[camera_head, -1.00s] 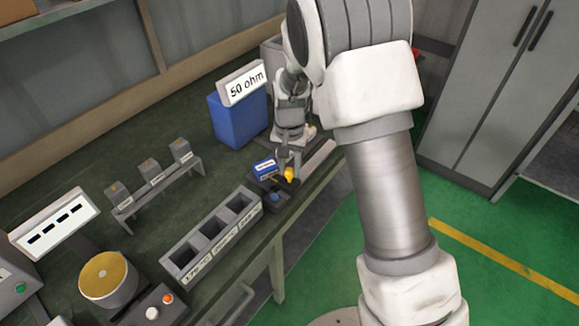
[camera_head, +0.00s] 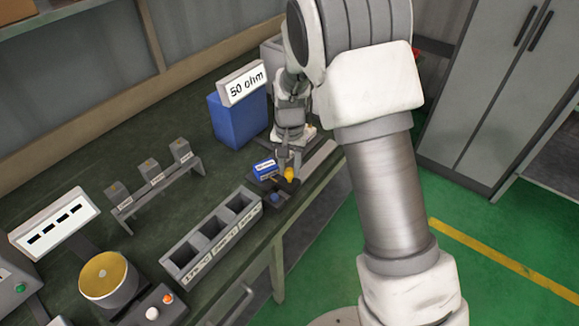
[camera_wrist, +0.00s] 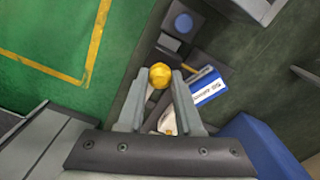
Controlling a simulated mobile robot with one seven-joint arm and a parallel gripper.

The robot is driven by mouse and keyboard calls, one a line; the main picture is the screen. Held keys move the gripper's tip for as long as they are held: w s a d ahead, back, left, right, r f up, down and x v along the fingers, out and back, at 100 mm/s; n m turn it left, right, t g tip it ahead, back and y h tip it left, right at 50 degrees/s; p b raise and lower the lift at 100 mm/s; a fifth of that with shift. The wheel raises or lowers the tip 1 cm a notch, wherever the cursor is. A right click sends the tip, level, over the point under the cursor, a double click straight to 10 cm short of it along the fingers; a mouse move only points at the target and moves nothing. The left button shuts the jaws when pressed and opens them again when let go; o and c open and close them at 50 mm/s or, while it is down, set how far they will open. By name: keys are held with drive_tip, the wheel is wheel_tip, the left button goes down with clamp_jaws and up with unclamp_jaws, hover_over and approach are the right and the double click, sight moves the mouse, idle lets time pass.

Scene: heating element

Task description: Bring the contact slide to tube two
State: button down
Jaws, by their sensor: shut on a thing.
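My gripper (camera_head: 289,166) is low over the dark fixture near the bench's front edge. In the wrist view its fingers (camera_wrist: 160,83) close around a round yellow knob (camera_wrist: 160,74), which seems to be the grip of the contact slide. The knob also shows in the head view (camera_head: 290,174). The slide's lower part is hidden. A small blue piece with a white label (camera_head: 264,168) sits close beside the fingers, and also shows in the wrist view (camera_wrist: 207,90). No label that I can read marks tube two.
A grey tray with three compartments (camera_head: 213,240) stands left of the fixture. Behind are a rack (camera_head: 160,186) with three small grey blocks and a blue box (camera_head: 238,120) with a "50 ohm" sign. A round gold-topped device (camera_head: 108,281) is at front left.

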idle(0.3)
drive_tip(key=w+d, duration=0.4)
drive_tip(key=w, duration=0.1)
drive_tip(key=w+d, duration=0.2)
drive_tip(key=w, duration=0.1)
drive_tip(key=c, duration=0.6)
unclamp_jaws()
drive_tip(key=shift+o, duration=0.2)
drive_tip(key=shift+r, duration=0.15)
wheel_tip(320, 180, up, 17)
drive_tip(key=p, duration=0.1)
drive_tip(key=shift+r, duration=0.1)
